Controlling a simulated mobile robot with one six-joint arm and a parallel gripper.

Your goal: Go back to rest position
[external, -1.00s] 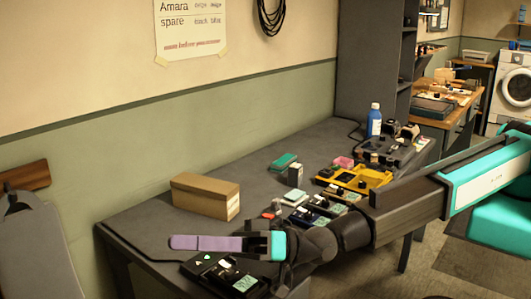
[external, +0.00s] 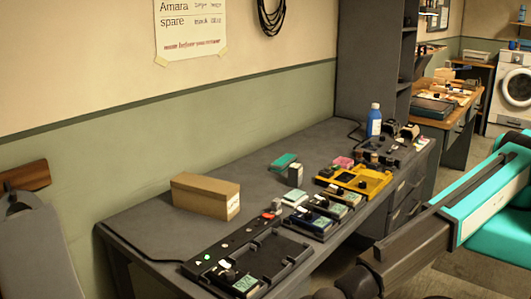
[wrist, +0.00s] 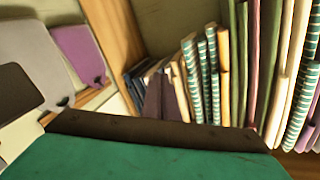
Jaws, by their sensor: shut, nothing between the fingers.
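In the wrist view my gripper (wrist: 163,95) shows as a pair of narrow dark purple fingers, close together with nothing held between them. They point toward a row of upright books or folders (wrist: 205,75). My teal and dark wrist housing fills the bottom of that view and hides the fingers' base. In the external view my arm runs from the right edge down to the bottom, and my gripper is out of frame there.
The grey bench (external: 150,225) carries a black tray (external: 275,258), a cardboard box (external: 205,195), a yellow unit (external: 355,182) and a blue bottle (external: 374,120). A wooden upright (wrist: 128,50) and purple panel (wrist: 78,52) stand left of the books.

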